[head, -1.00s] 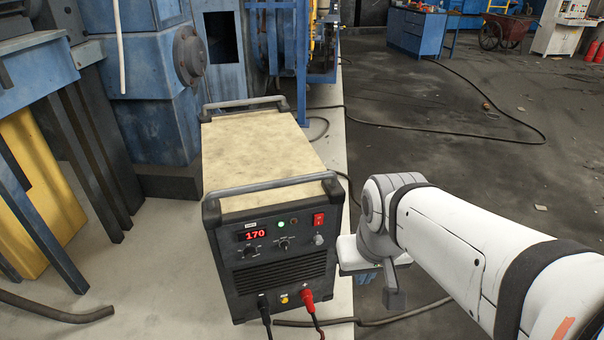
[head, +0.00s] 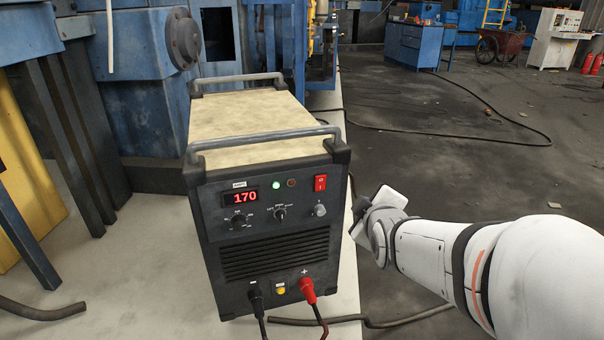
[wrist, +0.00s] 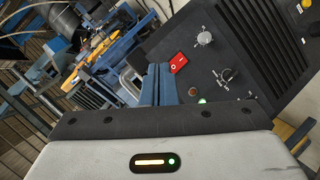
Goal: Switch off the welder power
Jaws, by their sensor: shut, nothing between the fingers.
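The welder (head: 262,200) is a dark box with a beige top, standing on a pale floor strip in the head view. Its red power switch (head: 320,183) is at the upper right of the front panel. The display (head: 241,198) reads 170 and a green light (head: 276,185) is lit. In the wrist view the red switch (wrist: 178,63) lies just right of the fingertips of my gripper (wrist: 158,72). The blue fingers are shut and empty, and appear apart from the switch. In the head view my arm hides the fingers, right of the welder.
Black and red cables (head: 309,292) plug into the welder's lower front. A metal carry handle (head: 265,139) crosses its top front edge. Blue machinery (head: 140,100) stands at the left.

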